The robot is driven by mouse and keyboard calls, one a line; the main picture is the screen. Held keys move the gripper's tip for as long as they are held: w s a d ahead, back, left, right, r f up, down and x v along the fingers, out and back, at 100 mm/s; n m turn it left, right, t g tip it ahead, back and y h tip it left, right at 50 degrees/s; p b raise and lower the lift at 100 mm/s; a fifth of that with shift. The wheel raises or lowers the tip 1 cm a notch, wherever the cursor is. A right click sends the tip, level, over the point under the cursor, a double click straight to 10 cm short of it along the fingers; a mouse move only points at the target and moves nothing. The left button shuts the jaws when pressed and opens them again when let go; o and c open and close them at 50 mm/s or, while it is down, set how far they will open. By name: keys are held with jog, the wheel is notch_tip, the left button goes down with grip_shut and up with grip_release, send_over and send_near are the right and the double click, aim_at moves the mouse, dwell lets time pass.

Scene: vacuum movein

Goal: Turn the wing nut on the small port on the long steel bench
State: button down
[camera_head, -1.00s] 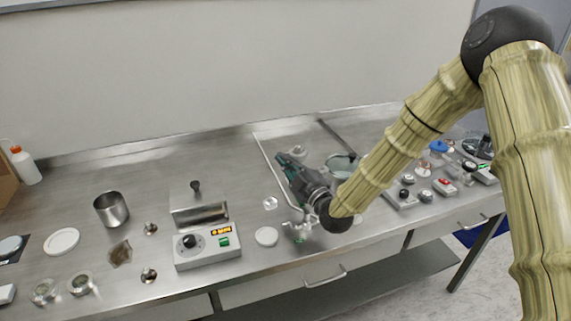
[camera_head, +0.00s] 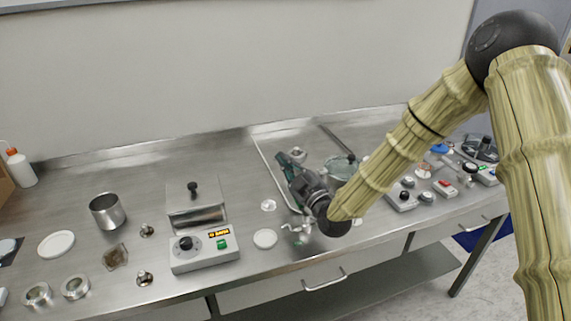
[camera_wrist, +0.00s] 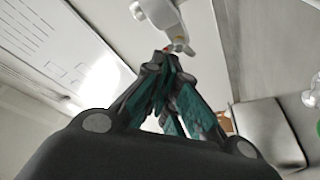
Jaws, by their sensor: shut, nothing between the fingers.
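My gripper (camera_head: 284,158) is over the long steel bench (camera_head: 130,180), its dark fingers with green pads pointing away from me. In the wrist view my gripper (camera_wrist: 168,62) has its fingers together with nothing between them. A pale fitting with a small red-tipped part (camera_wrist: 179,46) shows just beyond the fingertips there; I cannot tell whether they touch. A small pale fitting (camera_head: 297,153) stands close to the fingertips in the head view. Another small metal fitting (camera_head: 298,229) is at the front of the bench, below my wrist. I cannot make out which carries the wing nut.
A control box with a knob and green switch (camera_head: 205,250) stands left of my gripper, with a steel cup (camera_head: 107,211) farther left. A white disc (camera_head: 265,239) lies near the front edge. Several small controls (camera_head: 425,196) crowd the right side.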

jog(key=shift+w+d+m+t+h+b, duration=0.15)
jog(key=shift+m+t+h+b, duration=0.15)
jog(key=shift+m+b, duration=0.35)
jog(key=shift+s+d+m+t+h+b, duration=0.1)
jog(key=shift+d+m+t+h+b, duration=0.25)
jog(key=shift+m, duration=0.5)
jog(key=shift+w+m+t+b, duration=0.1)
jog(key=shift+m+t+b, duration=0.15)
jog(key=shift+m+b, duration=0.85)
dwell(0.8)
